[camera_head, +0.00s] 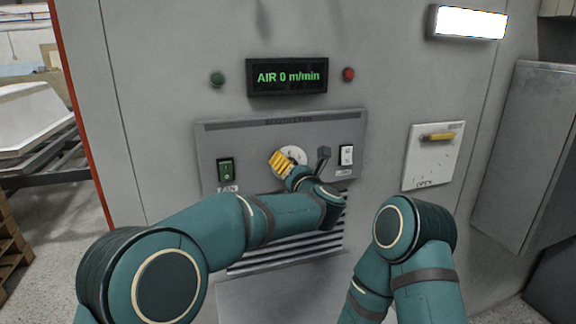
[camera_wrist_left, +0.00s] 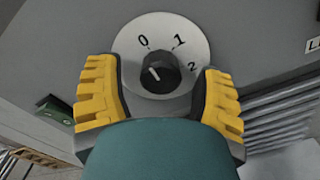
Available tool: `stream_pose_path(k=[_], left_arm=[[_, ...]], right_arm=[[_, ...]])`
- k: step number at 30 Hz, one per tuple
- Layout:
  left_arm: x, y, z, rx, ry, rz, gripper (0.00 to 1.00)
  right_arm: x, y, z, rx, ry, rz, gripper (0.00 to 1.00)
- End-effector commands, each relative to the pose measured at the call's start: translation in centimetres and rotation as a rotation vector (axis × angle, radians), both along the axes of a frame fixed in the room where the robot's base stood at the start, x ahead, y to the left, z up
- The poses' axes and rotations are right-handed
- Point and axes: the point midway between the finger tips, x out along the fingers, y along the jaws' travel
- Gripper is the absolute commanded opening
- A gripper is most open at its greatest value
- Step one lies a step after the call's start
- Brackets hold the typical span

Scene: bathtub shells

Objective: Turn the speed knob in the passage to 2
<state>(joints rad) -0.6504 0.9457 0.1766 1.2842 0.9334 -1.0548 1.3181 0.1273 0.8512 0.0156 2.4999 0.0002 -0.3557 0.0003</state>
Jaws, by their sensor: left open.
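The speed knob (camera_wrist_left: 157,72) is a dark round knob with a white pointer mark, on a white dial (camera_wrist_left: 190,42) marked 0, 1 and 2. The mark's short line is slanted; its exact setting is hard to tell. In the head view the dial (camera_head: 293,154) shows behind my left gripper (camera_head: 283,163), which hides the knob there. In the left wrist view the yellow fingers of my open left gripper (camera_wrist_left: 160,95) stand on either side of the knob, with gaps visible. The display (camera_head: 287,77) reads "AIR 0 m/min". My right gripper is out of view.
On the grey panel, a green FAN switch (camera_head: 226,170) sits left of the dial. A dark lever-like part (camera_head: 323,156) and a white switch (camera_head: 346,156) sit right. Slatted vents (camera_head: 285,255) lie below. A white plate with a yellow handle (camera_head: 437,137) is farther right.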

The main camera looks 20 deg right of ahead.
Motion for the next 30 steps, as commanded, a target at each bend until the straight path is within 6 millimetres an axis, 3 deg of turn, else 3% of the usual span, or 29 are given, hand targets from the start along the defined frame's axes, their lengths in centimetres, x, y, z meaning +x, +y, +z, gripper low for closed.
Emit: stream_pose_path(k=[6, 12, 22, 30], left_arm=[[0.0, 0.0, 0.0, 0.0, 0.0, 0.0, 0.69], [0.0, 0.0, 0.0, 0.0, 0.0, 0.0, 0.0], [0.0, 0.0, 0.1, 0.029, 0.0, 0.001, 0.0], [0.0, 0.1, 0.2, 0.177, 0.005, 0.001, 0.0]], right_arm=[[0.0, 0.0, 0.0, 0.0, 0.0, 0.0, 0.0], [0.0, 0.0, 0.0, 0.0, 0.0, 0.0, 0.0], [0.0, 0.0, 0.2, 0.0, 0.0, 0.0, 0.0], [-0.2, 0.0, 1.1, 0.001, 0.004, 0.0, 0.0]])
